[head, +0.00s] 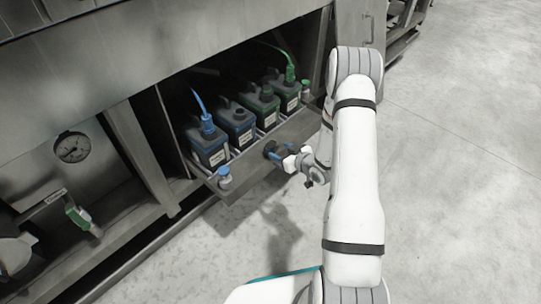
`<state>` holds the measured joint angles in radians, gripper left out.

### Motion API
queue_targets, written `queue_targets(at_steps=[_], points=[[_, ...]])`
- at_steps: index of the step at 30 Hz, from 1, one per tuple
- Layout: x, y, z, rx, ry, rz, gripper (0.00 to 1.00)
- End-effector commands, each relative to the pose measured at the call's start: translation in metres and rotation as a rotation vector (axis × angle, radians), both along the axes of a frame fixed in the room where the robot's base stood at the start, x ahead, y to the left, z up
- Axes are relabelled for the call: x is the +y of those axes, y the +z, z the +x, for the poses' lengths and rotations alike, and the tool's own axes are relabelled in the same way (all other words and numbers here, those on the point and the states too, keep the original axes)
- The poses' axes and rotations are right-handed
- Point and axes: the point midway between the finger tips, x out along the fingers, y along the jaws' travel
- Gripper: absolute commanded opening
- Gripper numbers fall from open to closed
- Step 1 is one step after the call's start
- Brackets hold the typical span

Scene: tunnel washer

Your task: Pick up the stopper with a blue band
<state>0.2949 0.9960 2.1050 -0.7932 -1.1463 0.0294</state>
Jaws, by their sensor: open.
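A small pale stopper with a blue band (224,178) stands at the left front of the metal shelf ledge, in front of the leftmost canister. My gripper (273,150) is at the front edge of the ledge, to the right of this stopper and clearly apart from it. Its dark and blue fingers point left toward the canisters. It is open, and I see nothing held in it, though the fingers are small in this view. A second small stopper, with green on it (306,88), stands at the right end of the ledge.
Several dark canisters stand in a row on the pull-out shelf (245,162). The leftmost (210,150) has a blue cap and hose; the rightmost (287,94) has a green hose. A steel post (140,155) and a gauge (71,147) are left. The floor in front is clear.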

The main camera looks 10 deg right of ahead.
Motion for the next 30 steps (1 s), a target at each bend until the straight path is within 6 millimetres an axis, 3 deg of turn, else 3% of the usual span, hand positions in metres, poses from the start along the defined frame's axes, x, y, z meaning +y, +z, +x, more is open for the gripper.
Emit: queue_targets(at_steps=[18,26,30], points=[[0.031,-0.027,0.063,-0.003,0.004,0.003,0.57],[0.033,-0.026,0.065,-0.002,0.003,0.002,0.57],[0.033,-0.026,0.065,-0.002,0.004,0.003,0.46]])
